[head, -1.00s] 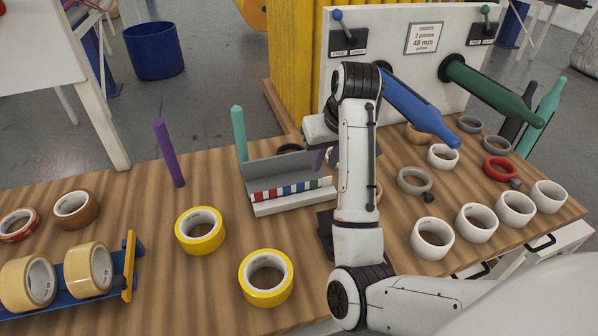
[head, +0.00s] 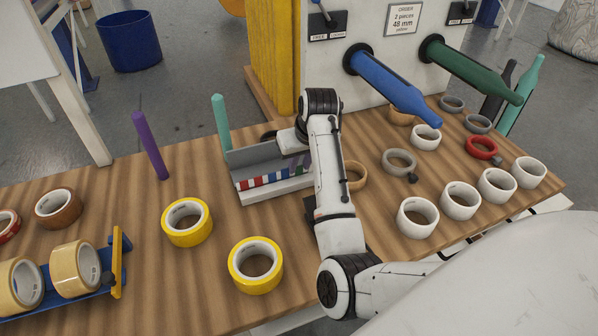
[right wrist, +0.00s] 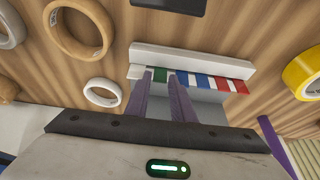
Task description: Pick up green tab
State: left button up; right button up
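The green tab (right wrist: 160,74) sits in a white tab holder (right wrist: 190,58), in a row with blue and red tabs. In the right wrist view, the two purple fingers of my right gripper (right wrist: 161,80) are apart, one on each side of the green tab. I cannot tell whether they touch it. In the head view, the right gripper (head: 304,162) is over the right end of the grey and white holder (head: 275,196), and my arm hides part of that end. My left gripper is not in view.
Two yellow tape rolls (head: 187,222) lie left of my right arm. Several white rolls (head: 418,217) stand to its right. A purple post (head: 150,146) and a teal post (head: 221,122) stand near the holder. Blue (head: 395,84) and green (head: 470,70) spindles project from the back panel.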

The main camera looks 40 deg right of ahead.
grip_shut()
jog(key=shift+r, duration=0.15)
notch_tip(320, 180, up, 10)
dwell(0.5)
